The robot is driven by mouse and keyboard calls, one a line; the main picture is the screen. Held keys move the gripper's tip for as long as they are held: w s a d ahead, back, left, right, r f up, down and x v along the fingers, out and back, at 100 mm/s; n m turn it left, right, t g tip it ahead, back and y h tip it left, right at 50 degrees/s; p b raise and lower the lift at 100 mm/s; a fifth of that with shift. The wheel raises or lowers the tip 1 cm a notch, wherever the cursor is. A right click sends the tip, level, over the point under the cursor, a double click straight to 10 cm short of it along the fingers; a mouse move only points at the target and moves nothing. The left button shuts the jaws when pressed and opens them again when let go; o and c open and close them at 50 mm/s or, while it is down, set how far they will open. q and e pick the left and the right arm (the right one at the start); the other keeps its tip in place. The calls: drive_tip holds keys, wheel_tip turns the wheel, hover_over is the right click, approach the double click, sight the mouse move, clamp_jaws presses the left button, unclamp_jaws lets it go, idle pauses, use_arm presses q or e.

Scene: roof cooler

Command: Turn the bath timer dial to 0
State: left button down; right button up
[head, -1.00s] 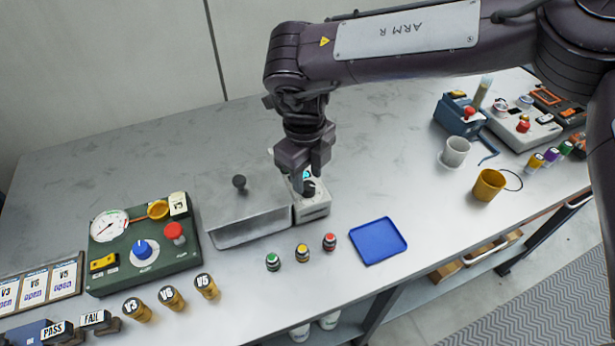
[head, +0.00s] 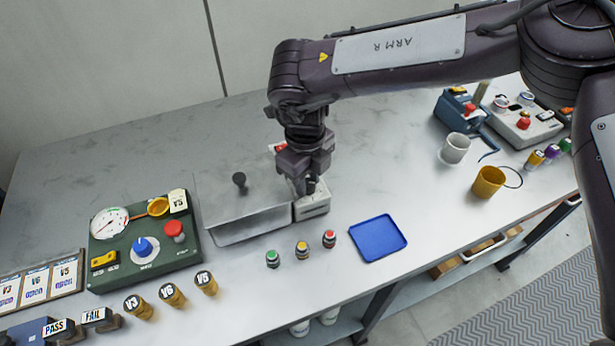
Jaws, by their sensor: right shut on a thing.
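The bath timer is a small light-grey box (head: 313,208) at the right end of a grey metal bath with a lid (head: 245,205). My right gripper (head: 309,188) points down over the top of this box and is shut on its dark dial. The gripper hides most of the dial and its scale, so I cannot read the setting. My left gripper is not in view.
A blue tray (head: 378,240) and several small capped bottles (head: 302,250) stand in front of the bath. A green gauge panel (head: 145,243) is at the left. A white mug (head: 455,149) and a yellow cup (head: 488,182) are at the right.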

sight(310, 183)
drive_tip(key=n+p, duration=0.1)
drive_tip(key=n, duration=0.3)
drive_tip(key=shift+n, duration=0.4)
drive_tip(key=n, duration=1.2)
drive_tip(key=shift+n+y+p, duration=0.3)
drive_tip(key=shift+n+p, duration=0.05)
drive_tip(key=shift+n, duration=0.05)
drive_tip(key=n, duration=0.5)
drive_tip(key=shift+w+n, duration=0.1)
drive_tip(key=shift+n, duration=0.2)
drive_tip(key=o, duration=0.7)
drive_tip(key=shift+d+r+b, duration=0.2)
drive_tip(key=shift+r+b, duration=0.35)
drive_tip(key=shift+r, duration=3.4)
